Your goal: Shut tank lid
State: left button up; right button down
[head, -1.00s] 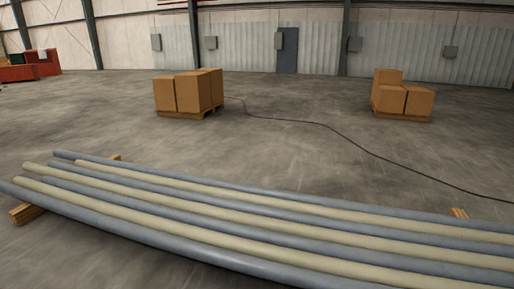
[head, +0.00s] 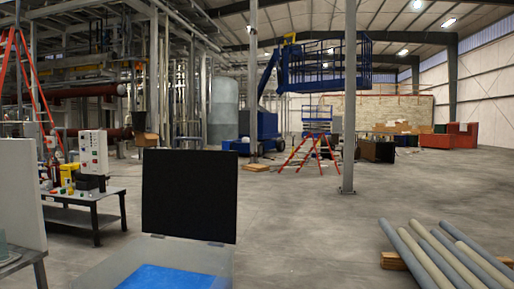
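The tank (head: 92,272) stands at the bottom left of the head view, a pale, translucent box with a bright blue surface inside. Its black lid (head: 189,193) stands upright, open, on hinges along the tank's far edge. The tank's near part is cut off by the bottom of the picture. Neither of my grippers shows in the head view.
A dark metal table (head: 72,215) with a control box (head: 93,151) stands left of the tank. Long pipes (head: 440,262) lie on wooden blocks at the lower right. Floor between tank and pipes is clear. A steel post (head: 349,110) and orange ladder (head: 315,150) stand farther back.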

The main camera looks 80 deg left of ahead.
aim_at(191, 194)
jog(key=u, duration=1.95)
jog(key=i, duration=2)
jog(key=u, duration=0.25)
jog(key=i, duration=0.7)
jog(key=u, duration=2.05)
jog(key=i, duration=0.3)
jog(key=u, duration=0.45)
